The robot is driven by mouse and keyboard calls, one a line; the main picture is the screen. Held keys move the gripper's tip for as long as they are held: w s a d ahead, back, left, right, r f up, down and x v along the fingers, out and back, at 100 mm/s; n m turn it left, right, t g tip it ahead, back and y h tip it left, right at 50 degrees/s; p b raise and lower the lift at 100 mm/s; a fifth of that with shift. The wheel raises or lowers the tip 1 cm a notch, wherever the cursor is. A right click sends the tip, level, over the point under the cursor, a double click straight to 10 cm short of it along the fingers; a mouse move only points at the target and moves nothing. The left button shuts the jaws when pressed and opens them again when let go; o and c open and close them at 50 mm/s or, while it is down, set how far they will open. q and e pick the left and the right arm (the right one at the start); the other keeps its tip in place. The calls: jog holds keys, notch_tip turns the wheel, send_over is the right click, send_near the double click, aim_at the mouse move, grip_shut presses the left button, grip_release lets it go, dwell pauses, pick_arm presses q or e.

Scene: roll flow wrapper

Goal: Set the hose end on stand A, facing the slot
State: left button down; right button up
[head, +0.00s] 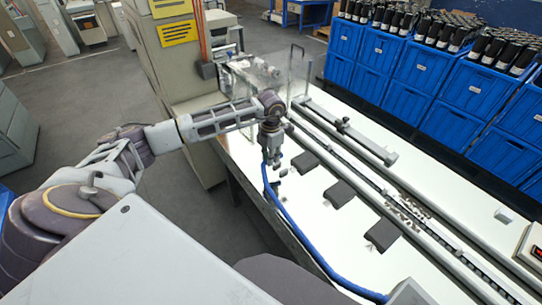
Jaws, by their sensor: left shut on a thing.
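The blue hose (288,222) runs from my left gripper (272,165) in a curve along the near edge of the white table to a pale fitting (411,292) at the bottom. My left gripper points down and is shut on the hose end, which is mostly hidden by the fingers. Dark blocks stand on the table right of the gripper: one close by (305,161), a middle one (340,193) and a nearer one (382,234). I cannot read which is stand A, nor make out its slot. My right gripper is not in view.
Long rails (375,190) run along the table (330,235) beyond the blocks. A clear guard (283,66) and a beige machine cabinet (180,65) stand at the back left. Blue crates (408,104) with dark bottles line the right.

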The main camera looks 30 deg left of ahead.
pick_arm(q)
jog(key=shift+f, duration=0.55)
